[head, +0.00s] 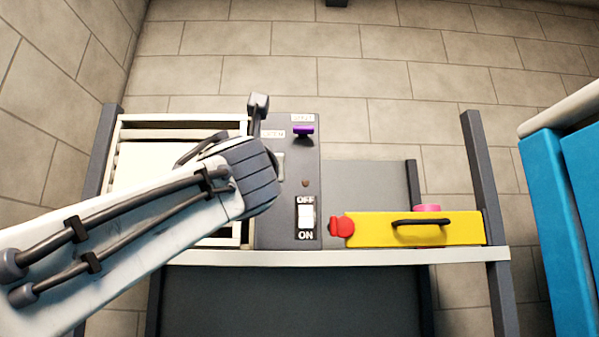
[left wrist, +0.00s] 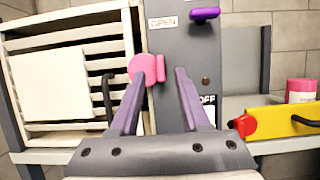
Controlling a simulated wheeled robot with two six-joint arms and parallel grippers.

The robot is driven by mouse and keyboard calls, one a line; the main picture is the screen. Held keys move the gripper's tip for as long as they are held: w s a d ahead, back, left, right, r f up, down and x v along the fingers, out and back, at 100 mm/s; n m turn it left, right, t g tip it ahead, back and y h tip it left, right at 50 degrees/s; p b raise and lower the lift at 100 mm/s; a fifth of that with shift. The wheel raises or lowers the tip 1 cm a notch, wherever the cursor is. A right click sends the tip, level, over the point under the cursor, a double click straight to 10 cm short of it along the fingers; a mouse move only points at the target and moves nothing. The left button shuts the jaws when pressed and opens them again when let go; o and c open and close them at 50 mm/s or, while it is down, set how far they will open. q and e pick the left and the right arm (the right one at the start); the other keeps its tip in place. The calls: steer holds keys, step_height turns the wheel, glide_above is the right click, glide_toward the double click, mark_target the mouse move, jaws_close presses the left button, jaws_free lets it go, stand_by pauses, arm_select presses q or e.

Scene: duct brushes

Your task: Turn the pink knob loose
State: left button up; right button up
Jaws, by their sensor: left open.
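The pink knob (left wrist: 143,66) shows in the left wrist view on the grey panel (left wrist: 186,50), a round disc with an upright pink bar at its right. In the head view my arm and hand hide it. My left gripper (left wrist: 160,76) is open, its two fingers pointing at the panel. The left finger overlaps the disc's lower right, and the bar shows between the fingers. I cannot tell whether a finger touches the knob. In the head view the left gripper's hand (head: 252,175) is in front of the panel (head: 290,215). My right gripper is not in view.
A white slatted frame (left wrist: 70,40) stands left of the panel. A purple handle (head: 303,130) and an OFF/ON switch (head: 306,216) are on the panel. A yellow box (head: 370,228) with a red end and a pink cylinder (head: 428,208) are to the right. Blue bins (head: 555,215) stand far right.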

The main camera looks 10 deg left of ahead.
arm_select(q)
steer(key=p+x, duration=0.2)
steer(key=x, duration=0.4)
steer(key=shift+f, duration=0.1)
jaws_close()
